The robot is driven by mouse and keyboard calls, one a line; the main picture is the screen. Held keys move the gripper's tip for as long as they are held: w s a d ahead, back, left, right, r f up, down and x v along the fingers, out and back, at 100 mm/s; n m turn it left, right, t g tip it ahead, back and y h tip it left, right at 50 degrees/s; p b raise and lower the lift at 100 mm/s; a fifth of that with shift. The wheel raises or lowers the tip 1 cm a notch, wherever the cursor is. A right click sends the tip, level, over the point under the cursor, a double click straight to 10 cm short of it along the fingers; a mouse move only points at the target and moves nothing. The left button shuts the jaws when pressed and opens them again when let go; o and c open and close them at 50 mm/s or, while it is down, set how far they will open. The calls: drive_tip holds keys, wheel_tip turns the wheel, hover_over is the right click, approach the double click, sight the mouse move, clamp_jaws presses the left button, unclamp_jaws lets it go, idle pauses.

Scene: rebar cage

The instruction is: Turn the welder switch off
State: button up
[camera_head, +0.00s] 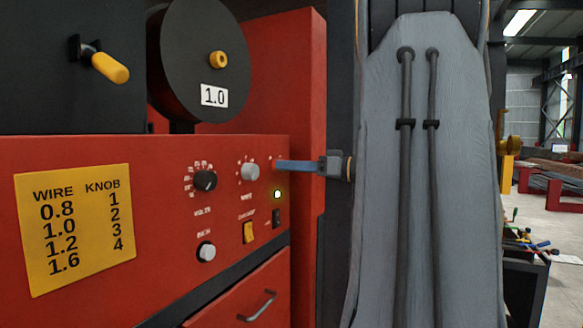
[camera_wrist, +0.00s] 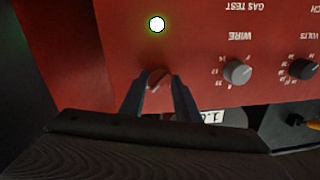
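The red welder panel (camera_head: 150,215) fills the left of the head view. My gripper (camera_head: 277,164) reaches in from the right, at a small control near the panel's upper right edge. In the wrist view, which is upside down, my gripper's two fingers (camera_wrist: 157,84) stand apart, one on each side of a small red round knob (camera_wrist: 157,77). I cannot tell whether they press on it. A round lamp (camera_head: 277,194) glows below the knob, and bright white in the wrist view (camera_wrist: 157,24). A yellow switch (camera_head: 249,232) and a small black switch (camera_head: 276,218) sit lower down.
A grey knob (camera_head: 250,171), a black knob (camera_head: 205,181) and a white-grey knob (camera_head: 206,251) are left of my gripper. A yellow wire chart (camera_head: 75,228) is at far left. A black spool (camera_head: 200,60) is above, and a drawer handle (camera_head: 257,306) below.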

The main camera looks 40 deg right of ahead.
drive_tip(key=c, duration=0.4)
drive_tip(key=shift+o, duration=0.2)
drive_tip(key=shift+n, duration=0.3)
drive_tip(key=n+h+b, duration=0.1)
drive_tip(key=n+b, duration=0.9)
drive_tip(key=n, duration=0.6)
drive_tip(key=shift+a+r+n+b, duration=0.1)
drive_tip(key=shift+n+b, duration=0.2)
drive_tip(key=shift+n, duration=0.1)
